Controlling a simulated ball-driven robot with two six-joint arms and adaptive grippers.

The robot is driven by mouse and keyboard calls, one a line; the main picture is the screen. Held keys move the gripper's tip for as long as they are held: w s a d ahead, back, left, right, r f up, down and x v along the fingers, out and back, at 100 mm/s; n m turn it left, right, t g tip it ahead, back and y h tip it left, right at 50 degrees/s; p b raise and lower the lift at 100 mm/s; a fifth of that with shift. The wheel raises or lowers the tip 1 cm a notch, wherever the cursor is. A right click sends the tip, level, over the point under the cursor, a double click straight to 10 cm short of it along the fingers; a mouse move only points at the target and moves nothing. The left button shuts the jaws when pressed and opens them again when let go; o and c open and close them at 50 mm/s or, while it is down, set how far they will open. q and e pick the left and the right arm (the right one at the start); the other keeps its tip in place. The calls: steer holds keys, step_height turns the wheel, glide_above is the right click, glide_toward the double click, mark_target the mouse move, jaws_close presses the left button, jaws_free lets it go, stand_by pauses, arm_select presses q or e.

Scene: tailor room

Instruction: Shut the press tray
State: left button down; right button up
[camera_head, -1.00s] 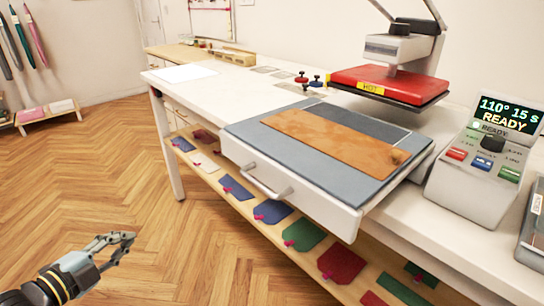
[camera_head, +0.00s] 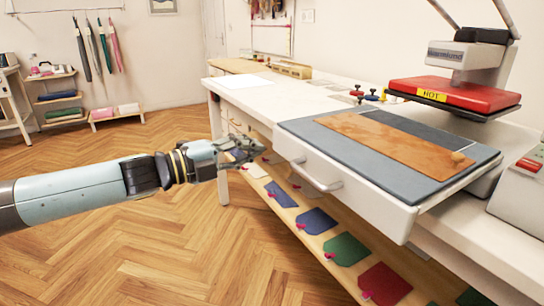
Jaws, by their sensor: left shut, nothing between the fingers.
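The press tray (camera_head: 404,221) is a white drawer with a grey pad on top, pulled out past the front of the white bench. An orange-brown sheet (camera_head: 390,140) lies on the pad. A metal bar handle (camera_head: 316,177) is on the tray's front face. The red press head (camera_head: 455,95), labelled HOT, is raised behind the tray. My left gripper (camera_head: 252,149) is shut and empty, left of the tray's front and apart from the handle in the picture. My right gripper is not in view.
A shelf under the bench holds several coloured fabric pieces, such as a green one (camera_head: 346,249). A control box (camera_head: 522,190) stands right of the tray. The wooden floor at the left is clear.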

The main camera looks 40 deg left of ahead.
mark_target(282, 140)
arm_select(q)
steer(key=x, duration=0.3)
steer(key=shift+r, duration=0.2)
steer(key=shift+w+d+p, duration=0.2)
steer(key=shift+w+p, duration=0.1)
steer(key=shift+w, duration=0.3)
steer(key=shift+w+d, duration=0.15)
steer(key=shift+w, duration=0.15)
